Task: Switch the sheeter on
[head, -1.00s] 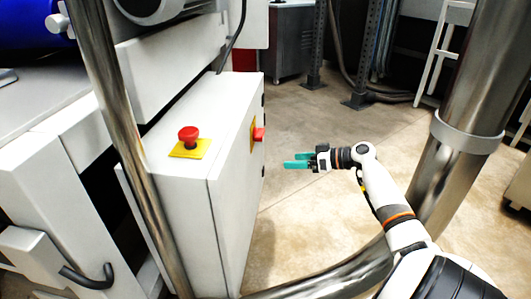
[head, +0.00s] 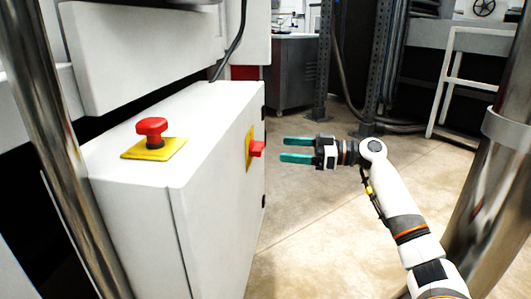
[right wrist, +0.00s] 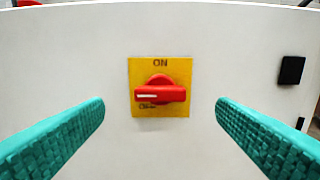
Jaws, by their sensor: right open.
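The sheeter's white control cabinet (head: 215,215) stands left of centre in the head view. On its right-hand face is a red rotary switch (head: 257,148) on a yellow plate (head: 249,150). In the right wrist view the switch knob (right wrist: 160,94) lies horizontal, its white mark to the left, below the word ON on the plate (right wrist: 140,68). My right gripper (head: 282,149) is open and empty. Its teal fingers point at the switch from the right, a short gap away, and frame the knob on either side in the wrist view. My left gripper is not in view.
A red mushroom button (head: 151,129) on a yellow base (head: 154,149) sits on the cabinet top. Steel posts stand left (head: 62,150) and right (head: 490,190). A dark latch (right wrist: 291,70) shows right of the switch. Floor (head: 310,215) right of the cabinet is clear.

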